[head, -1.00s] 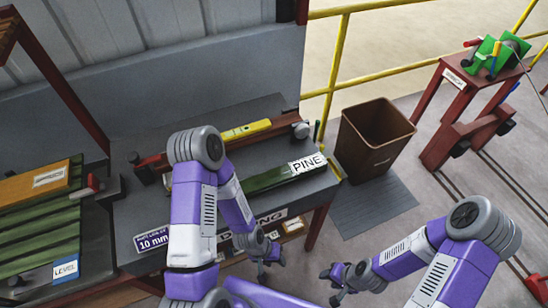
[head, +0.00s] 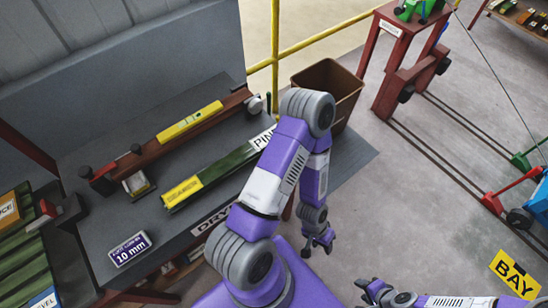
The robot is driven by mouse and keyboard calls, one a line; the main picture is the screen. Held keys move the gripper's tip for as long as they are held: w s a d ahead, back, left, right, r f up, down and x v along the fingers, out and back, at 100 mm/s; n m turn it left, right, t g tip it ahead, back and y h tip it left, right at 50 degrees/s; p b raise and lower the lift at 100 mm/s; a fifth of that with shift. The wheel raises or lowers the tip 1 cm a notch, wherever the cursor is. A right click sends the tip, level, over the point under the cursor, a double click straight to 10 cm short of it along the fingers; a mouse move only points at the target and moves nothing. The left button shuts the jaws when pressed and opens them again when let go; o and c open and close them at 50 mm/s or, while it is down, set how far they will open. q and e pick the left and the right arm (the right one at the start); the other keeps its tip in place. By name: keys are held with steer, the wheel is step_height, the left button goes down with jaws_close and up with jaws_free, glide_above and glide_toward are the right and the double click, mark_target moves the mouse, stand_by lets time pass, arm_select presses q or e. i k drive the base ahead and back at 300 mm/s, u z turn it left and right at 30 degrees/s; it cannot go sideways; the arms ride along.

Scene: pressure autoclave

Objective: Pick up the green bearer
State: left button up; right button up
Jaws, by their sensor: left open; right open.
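The green bearer (head: 228,163) is a long dark green bar lying on the dark bench top (head: 93,190). It has a yellow label (head: 183,190) at its near left end and a white PINE label (head: 263,139) toward its far right end, which my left arm partly covers. My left gripper (head: 318,243) hangs open and empty past the bench's right front edge, apart from the bearer. My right gripper (head: 372,292) is open and empty near the bottom edge, over the floor, farther from the bearer.
A red-brown fixture with a yellow level (head: 190,121) lies behind the bearer. A 10 mm plate (head: 130,249) lies on the bench front. More green bars (head: 25,255) are at the left. A brown bin (head: 325,80) stands behind my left arm. The floor right of the bench is open.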

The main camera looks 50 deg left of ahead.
mark_target(196, 187)
steer(key=z, duration=0.35)
steer(key=i, duration=0.75)
steer(key=u, duration=3.8)
